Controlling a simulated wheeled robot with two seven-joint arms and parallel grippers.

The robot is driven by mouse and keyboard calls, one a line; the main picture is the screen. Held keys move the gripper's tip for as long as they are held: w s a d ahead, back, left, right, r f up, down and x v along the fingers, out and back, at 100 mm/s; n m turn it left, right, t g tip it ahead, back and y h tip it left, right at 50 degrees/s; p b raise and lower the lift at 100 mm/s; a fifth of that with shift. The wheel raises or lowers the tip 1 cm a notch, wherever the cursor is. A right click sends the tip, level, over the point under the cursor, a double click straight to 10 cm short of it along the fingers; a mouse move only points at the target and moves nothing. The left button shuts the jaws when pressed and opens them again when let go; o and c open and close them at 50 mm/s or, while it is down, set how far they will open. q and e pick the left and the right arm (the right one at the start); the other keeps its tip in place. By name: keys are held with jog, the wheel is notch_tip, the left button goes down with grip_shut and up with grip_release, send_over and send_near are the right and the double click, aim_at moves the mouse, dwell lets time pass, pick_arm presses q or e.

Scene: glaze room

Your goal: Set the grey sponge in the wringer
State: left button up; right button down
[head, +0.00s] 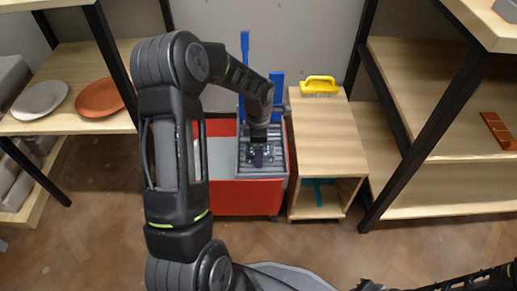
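The grey wringer (243,171) sits on the right part of a red bucket cart (245,197), with a blue upright handle (245,70) behind it. My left arm reaches over from the left, and my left gripper (261,157) points down over the wringer, low at its opening. The gripper's own body hides its fingertips, so I cannot tell whether it is open or shut. I cannot make out the grey sponge; it may be hidden under the gripper. My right arm shows only in part at the bottom right, with its end (369,286) cut by the frame edge.
A wooden cabinet (325,140) stands right of the cart, with a yellow handled block (320,87) on top and a teal item (318,186) inside. Shelves flank both sides; the left holds a grey plate (40,100) and a terracotta plate (99,98). Front floor is clear.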

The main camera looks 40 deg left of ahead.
pick_arm(q)
notch_tip(320, 180, up, 12)
jog(key=p, duration=0.4)
jog(key=shift+p, duration=0.3)
